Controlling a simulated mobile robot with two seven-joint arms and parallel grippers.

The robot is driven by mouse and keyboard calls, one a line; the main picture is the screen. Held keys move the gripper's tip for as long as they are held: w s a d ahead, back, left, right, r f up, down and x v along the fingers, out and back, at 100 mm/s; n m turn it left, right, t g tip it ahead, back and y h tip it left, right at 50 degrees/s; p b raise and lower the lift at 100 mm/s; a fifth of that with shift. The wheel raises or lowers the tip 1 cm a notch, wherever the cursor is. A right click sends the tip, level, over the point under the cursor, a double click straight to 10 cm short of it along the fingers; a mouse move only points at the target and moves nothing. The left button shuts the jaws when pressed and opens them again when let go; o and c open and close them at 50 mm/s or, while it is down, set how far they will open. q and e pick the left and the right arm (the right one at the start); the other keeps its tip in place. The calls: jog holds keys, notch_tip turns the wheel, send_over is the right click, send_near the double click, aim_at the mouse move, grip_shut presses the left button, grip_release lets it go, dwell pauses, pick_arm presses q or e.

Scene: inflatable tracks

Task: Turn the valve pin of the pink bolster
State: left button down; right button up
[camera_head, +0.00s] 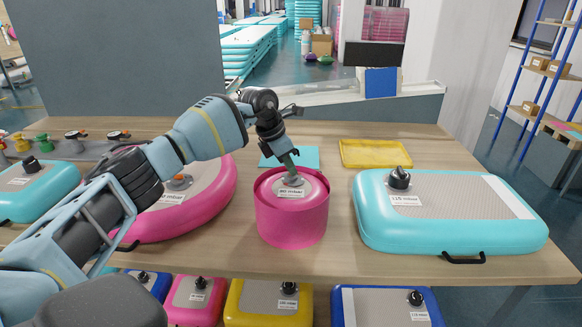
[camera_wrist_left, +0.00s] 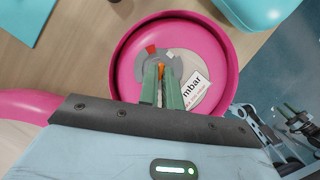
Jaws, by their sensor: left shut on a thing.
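The pink bolster (camera_head: 291,222) is a short upright cylinder on the wooden table, with a grey round top and a white label. It also shows from above in the wrist view (camera_wrist_left: 125,50). My left gripper (camera_head: 289,164) reaches down onto the middle of its top. In the wrist view the green fingers of my left gripper (camera_wrist_left: 161,84) are shut on the small orange valve pin (camera_wrist_left: 161,69) in the grey valve. The fingers hide most of the pin. A red mark (camera_wrist_left: 151,49) and a white mark lie beside the valve. My right gripper is not in view.
A turquoise inflatable (camera_head: 440,212) lies to the right and a larger pink one (camera_head: 215,195) to the left, partly behind my arm. A teal sheet (camera_head: 305,155) and a yellow tray (camera_head: 375,145) lie behind the bolster. Several inflatables sit below the table.

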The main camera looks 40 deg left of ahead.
pick_arm(q)
jog(key=shift+f+m, duration=0.15)
jog(key=shift+m, duration=0.65)
jog(key=shift+w+a+m+g+h+b, duration=0.1)
jog(key=shift+m+g+h+b, duration=0.35)
jog(key=shift+m+b, duration=0.4)
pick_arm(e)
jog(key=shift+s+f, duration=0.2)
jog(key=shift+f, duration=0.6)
pick_arm(q)
jog(key=shift+m, duration=0.25)
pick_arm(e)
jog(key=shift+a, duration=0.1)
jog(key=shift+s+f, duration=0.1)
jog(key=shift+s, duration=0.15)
pick_arm(q)
jog(key=c, duration=1.6)
grip_release()
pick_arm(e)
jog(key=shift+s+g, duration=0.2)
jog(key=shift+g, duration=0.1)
pick_arm(q)
jog(key=shift+r, duration=0.2)
